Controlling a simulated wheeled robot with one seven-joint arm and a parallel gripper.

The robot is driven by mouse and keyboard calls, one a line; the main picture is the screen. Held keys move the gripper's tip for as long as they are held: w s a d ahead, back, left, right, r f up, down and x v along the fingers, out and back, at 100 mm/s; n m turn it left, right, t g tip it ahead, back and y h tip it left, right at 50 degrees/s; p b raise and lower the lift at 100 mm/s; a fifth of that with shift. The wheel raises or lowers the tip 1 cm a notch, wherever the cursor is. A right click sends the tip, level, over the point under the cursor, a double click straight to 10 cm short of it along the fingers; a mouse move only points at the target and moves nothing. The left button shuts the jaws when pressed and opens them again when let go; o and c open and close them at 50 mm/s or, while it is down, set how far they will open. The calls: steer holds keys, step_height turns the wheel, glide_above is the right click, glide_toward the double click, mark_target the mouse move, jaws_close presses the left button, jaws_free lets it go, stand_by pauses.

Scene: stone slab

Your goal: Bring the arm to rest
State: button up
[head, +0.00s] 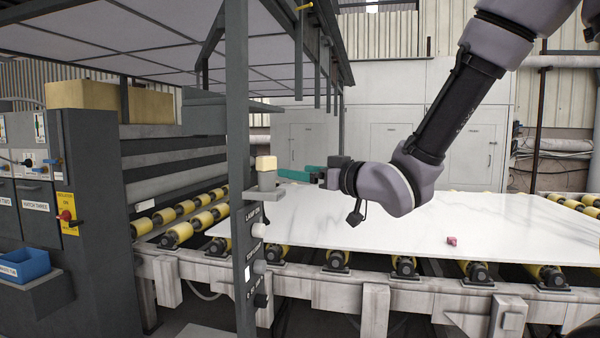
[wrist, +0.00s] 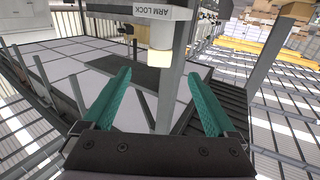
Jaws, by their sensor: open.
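My gripper (head: 282,174) is at the left end of my arm, level and pointing left, with teal fingers. The cream cap (wrist: 154,57) shows between and beyond the fingertips, below a housing labelled ARM LOCK (wrist: 150,14). I cannot tell whether anything touches.
The dark post (head: 240,120) carries several labelled knobs below the box. A control cabinet (head: 85,200) with a blue bin (head: 24,264) stands at left.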

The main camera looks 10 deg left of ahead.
steer(key=w+d+r+m+t+h, duration=0.1)
steer(key=w+d+m+h, duration=0.2)
steer(key=d, duration=0.5)
steer(key=d+m+h, duration=0.3)
steer(key=d+h, duration=0.1)
steer(key=d, duration=0.4)
steer(key=w+d+r+m+t+h, duration=0.1)
steer(key=w+d+m+h, duration=0.2)
steer(key=d, duration=0.4)
steer(key=s+d+m+g+h, duration=0.1)
steer(key=s+d+m+g, duration=0.1)
steer(key=s+d, duration=0.4)
steer(key=s+d+f+m+g+h, duration=0.1)
steer(key=s+d+m, duration=0.3)
steer(key=s, duration=0.7)
steer(key=d+g+h, duration=0.1)
steer(key=d, duration=0.1)
steer(key=shift+s+d+f+g, duration=0.2)
steer(key=shift+s+d+g, duration=0.1)
steer(key=shift+s+g, duration=0.1)
steer(key=shift+w, duration=0.1)
